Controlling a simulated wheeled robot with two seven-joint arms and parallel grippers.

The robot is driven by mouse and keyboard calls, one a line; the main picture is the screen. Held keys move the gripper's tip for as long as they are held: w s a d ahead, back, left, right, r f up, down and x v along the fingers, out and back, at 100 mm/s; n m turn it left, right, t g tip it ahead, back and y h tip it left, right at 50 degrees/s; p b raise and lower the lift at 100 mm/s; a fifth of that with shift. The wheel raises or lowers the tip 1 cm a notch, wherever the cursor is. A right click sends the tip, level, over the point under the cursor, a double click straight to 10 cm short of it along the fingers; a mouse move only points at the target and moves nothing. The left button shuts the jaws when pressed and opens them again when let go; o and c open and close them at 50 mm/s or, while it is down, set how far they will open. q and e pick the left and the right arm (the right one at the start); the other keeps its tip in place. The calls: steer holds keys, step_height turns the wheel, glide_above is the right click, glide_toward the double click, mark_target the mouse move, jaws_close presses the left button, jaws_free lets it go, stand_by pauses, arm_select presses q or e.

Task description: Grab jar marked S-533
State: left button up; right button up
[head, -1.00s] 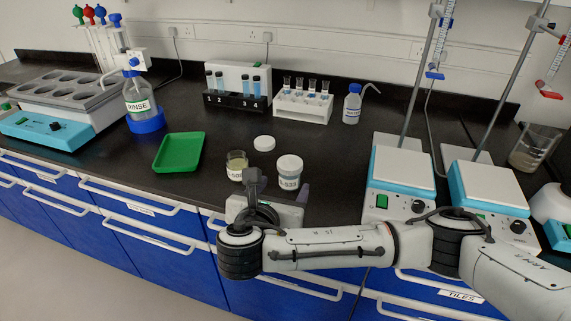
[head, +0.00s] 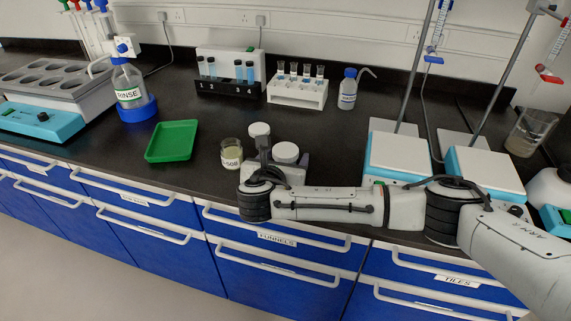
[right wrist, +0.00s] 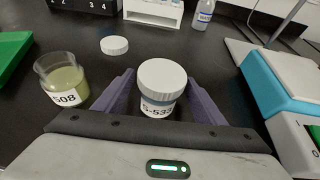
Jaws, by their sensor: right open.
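The jar marked S-533 (right wrist: 158,102) stands upright with a white lid on. It sits between the two purple fingers of my right gripper (right wrist: 161,88), which is open. Dark gaps show beside the jar, so the fingers look apart from it. In the head view, the jar's white lid (head: 286,151) shows above my right gripper (head: 284,160), and its label is hidden by my wrist. My left gripper is not in view.
An open jar marked 508 (right wrist: 65,83) stands just left of the gripper. A loose white lid (right wrist: 114,45) lies behind it. A green tray (head: 172,141) is further left. Racks (head: 297,92) stand behind, with clear bench between.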

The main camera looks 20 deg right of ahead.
steer(key=c, duration=1.2)
